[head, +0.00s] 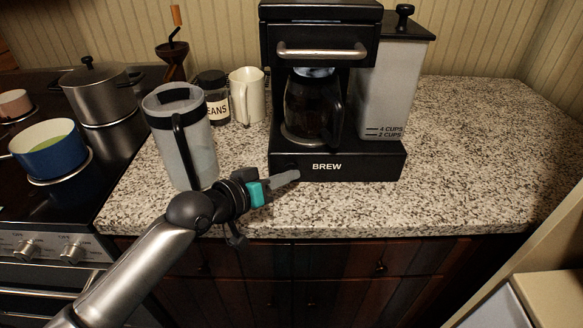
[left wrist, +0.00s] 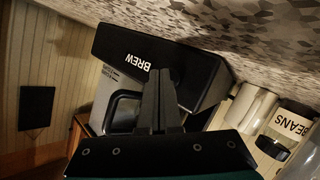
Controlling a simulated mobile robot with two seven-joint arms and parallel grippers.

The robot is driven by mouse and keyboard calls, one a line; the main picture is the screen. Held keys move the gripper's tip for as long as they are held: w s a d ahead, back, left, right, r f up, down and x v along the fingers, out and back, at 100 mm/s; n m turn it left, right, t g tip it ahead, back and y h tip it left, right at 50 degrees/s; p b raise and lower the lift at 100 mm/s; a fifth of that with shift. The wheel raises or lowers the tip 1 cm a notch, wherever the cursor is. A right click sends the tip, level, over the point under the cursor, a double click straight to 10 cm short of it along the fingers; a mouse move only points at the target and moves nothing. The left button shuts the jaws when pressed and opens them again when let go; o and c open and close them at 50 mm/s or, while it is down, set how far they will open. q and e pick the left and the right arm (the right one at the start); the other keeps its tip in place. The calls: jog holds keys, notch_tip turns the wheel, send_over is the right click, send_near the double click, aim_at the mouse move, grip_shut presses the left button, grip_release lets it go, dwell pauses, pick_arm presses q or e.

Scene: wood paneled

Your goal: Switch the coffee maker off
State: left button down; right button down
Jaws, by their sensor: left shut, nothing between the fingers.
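The coffee maker (head: 390,160) is a black machine on the granite counter, with "BREW" lettered on its front base. A dark glass carafe (head: 309,105) stands inside it, and a clear water tank (head: 388,85) is at its right. My left gripper (head: 296,176) is shut and empty, its tips at the front left of the base, beside the lettering. I cannot tell whether they touch. In the left wrist view the shut fingers (left wrist: 160,75) point at the base (left wrist: 190,70), which appears upside down. The fingers hide part of the front; no switch can be made out. My right gripper is out of view.
A tall clear pitcher (head: 197,150) stands close to my left wrist. A beans jar (head: 213,100) and a cream mug (head: 246,98) are behind it. A stove with a blue pot (head: 55,160) and a steel pot (head: 105,100) is at the left. The counter (head: 480,150) is clear at the right.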

pick_arm(q)
jog(key=shift+s+p, duration=0.5)
jog(key=shift+s, duration=0.2)
jog(key=s+p, duration=0.4)
jog(key=s, duration=0.1)
jog(key=shift+s+r+p, duration=0.1)
jog(key=shift+r+p, duration=0.05)
jog(key=shift+p, duration=0.2)
jog(key=shift+s, duration=0.4)
